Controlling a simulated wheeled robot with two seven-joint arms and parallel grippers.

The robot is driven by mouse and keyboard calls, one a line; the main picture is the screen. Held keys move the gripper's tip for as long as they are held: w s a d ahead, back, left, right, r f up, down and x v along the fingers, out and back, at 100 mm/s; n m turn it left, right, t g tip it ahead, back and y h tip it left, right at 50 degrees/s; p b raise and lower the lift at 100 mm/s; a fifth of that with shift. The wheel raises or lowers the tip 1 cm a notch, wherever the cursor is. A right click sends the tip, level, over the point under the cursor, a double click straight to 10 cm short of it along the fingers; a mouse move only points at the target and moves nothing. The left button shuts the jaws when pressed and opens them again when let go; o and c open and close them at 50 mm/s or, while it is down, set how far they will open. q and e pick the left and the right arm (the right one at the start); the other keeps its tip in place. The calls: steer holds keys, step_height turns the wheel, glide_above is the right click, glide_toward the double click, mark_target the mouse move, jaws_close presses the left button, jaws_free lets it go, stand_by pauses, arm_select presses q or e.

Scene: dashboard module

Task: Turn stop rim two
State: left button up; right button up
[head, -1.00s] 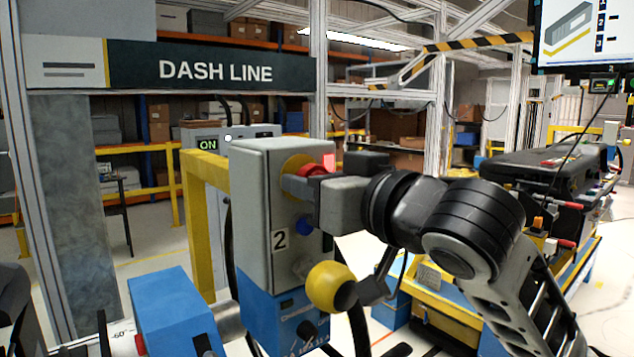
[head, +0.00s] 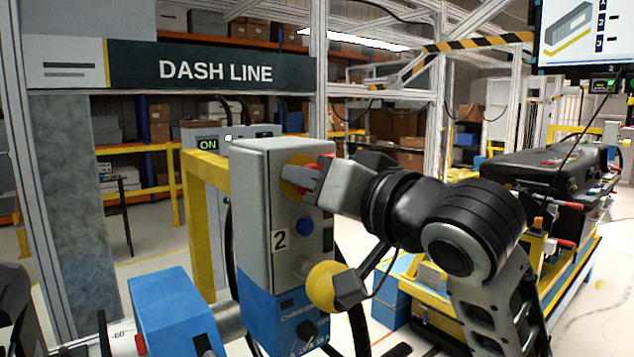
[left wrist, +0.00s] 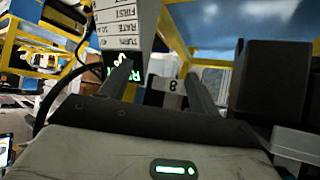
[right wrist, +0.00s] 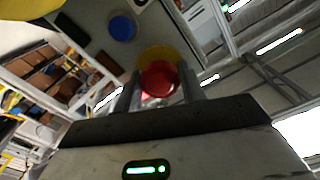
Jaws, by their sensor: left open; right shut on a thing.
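The control box (head: 253,200) stands upright on a blue base and carries a label "2". A red stop button with a yellow collar (head: 290,175) is on its upper face. My right gripper (head: 312,182) is shut on the red stop rim (right wrist: 159,80). In the right wrist view the red knob sits between the two fingers in front of its yellow collar. In the head view the fingers partly hide the knob. My left gripper (left wrist: 158,80) is open; its fingers show in the left wrist view, with nothing held between them.
A blue box (head: 172,310) stands at the lower left. A yellow rail (head: 200,220) runs behind the control box.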

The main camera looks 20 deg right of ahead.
steer(key=o, duration=1)
steer(key=shift+s, duration=0.1)
arm_select(q)
steer(key=shift+n+t+h, duration=0.3)
steer(key=shift+t+h, duration=0.1)
steer(key=shift+h, duration=0.1)
steer(key=shift+w+d+f+b, duration=0.25)
steer(key=shift+f+b, duration=0.5)
steer(key=shift+b, duration=1.1)
steer(key=shift+w+d+f+b, duration=0.1)
steer(key=shift+d+f+b, duration=0.5)
steer(key=shift+b, duration=1.3)
steer(key=shift+w+d+f+b, duration=0.15)
steer(key=shift+f+b, duration=0.75)
steer(key=shift+b, duration=0.95)
arm_select(e)
steer(key=shift+v, duration=7.95)
